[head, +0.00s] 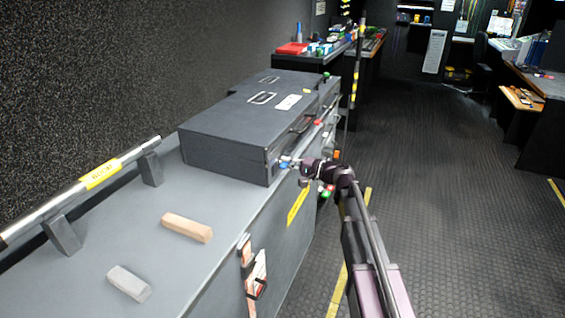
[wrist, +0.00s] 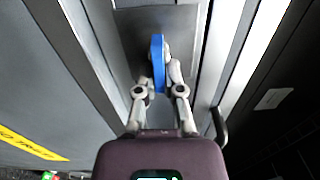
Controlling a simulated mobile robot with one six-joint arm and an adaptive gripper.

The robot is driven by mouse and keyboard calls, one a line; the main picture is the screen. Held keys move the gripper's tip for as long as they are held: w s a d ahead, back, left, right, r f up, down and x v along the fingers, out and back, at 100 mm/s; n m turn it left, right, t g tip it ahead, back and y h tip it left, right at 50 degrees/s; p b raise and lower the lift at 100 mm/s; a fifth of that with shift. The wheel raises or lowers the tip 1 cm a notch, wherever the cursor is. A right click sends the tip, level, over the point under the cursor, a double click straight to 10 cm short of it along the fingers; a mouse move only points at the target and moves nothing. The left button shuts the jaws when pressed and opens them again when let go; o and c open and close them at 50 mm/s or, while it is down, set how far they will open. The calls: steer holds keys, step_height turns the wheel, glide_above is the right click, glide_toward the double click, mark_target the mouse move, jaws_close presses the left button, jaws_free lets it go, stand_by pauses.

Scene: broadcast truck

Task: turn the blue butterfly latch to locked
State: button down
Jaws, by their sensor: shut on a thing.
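The blue butterfly latch (wrist: 157,60) shows in the wrist view as a narrow upright blue piece on the grey front of a case. In the head view it is a small blue spot (head: 284,165) at the near corner of the dark grey case (head: 225,137). My gripper (wrist: 160,80) is shut on the latch, with one finger on each side of it. In the head view my gripper (head: 292,163) reaches the case from the right. The fingers hide part of the latch, and I cannot tell its locked mark.
The case stands on a grey counter (head: 90,240) with a wooden block (head: 187,227), a grey block (head: 129,283) and a silver bar (head: 80,190). A dark handle (wrist: 218,125) is right of my gripper. The floor (head: 430,180) to the right is open.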

steer(key=shift+s+f, duration=0.1)
steer(key=shift+s, duration=0.15)
steer(key=c, duration=0.8)
jaws_free()
steer(key=shift+o, duration=0.2)
steer(key=shift+w, duration=0.1)
steer(key=shift+d, duration=0.1)
steer(key=v, duration=1.1)
steer(key=shift+d, duration=0.4)
